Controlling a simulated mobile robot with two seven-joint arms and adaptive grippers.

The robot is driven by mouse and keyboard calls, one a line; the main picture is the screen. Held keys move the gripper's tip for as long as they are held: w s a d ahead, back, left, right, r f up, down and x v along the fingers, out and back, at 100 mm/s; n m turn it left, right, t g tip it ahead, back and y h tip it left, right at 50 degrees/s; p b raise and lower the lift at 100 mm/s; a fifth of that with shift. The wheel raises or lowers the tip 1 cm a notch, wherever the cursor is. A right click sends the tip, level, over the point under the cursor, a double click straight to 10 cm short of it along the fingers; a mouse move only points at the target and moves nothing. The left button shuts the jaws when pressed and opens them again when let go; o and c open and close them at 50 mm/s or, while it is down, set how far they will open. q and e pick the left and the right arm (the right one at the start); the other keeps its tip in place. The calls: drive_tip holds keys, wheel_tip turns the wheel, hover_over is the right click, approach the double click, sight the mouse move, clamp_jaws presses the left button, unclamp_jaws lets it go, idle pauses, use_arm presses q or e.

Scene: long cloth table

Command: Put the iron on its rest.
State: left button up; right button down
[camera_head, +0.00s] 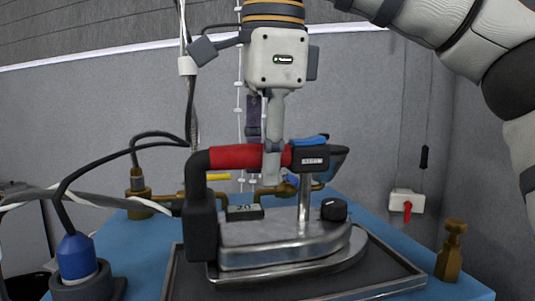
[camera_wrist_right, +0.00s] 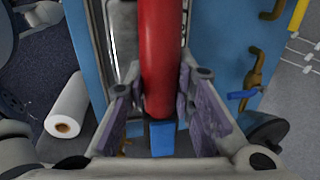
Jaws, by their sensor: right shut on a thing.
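The iron (camera_head: 285,232) has a silver metal body, a red handle and black end parts. It is level over the rest (camera_head: 395,285), a dark tray with a metal rim on the blue table; whether its sole touches the tray I cannot tell. My right gripper (camera_head: 272,165) comes down from above and is shut on the red handle. In the right wrist view the red handle (camera_wrist_right: 160,55) runs between the two fingers of my right gripper (camera_wrist_right: 162,105). My left gripper is out of view.
The blue table (camera_head: 125,250) carries brass fittings (camera_head: 450,250) at the right and a blue-capped connector (camera_head: 75,255) at the left. Black and white cables hang at the left. A grey wall with a red-levered box (camera_head: 407,202) stands behind. A white roll (camera_wrist_right: 68,105) lies at lower left.

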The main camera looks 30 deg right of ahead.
drive_tip(key=shift+f, duration=0.55)
drive_tip(key=c, duration=1.3)
unclamp_jaws()
drive_tip(key=shift+f, duration=0.1)
drive_tip(key=shift+s, duration=0.1)
drive_tip(key=shift+f, duration=0.1)
wheel_tip(320, 180, up, 8)
drive_tip(key=s, duration=0.1)
drive_tip(key=shift+s+a+f, duration=0.2)
drive_tip(key=shift+a+f, duration=0.05)
drive_tip(key=shift+a, duration=0.05)
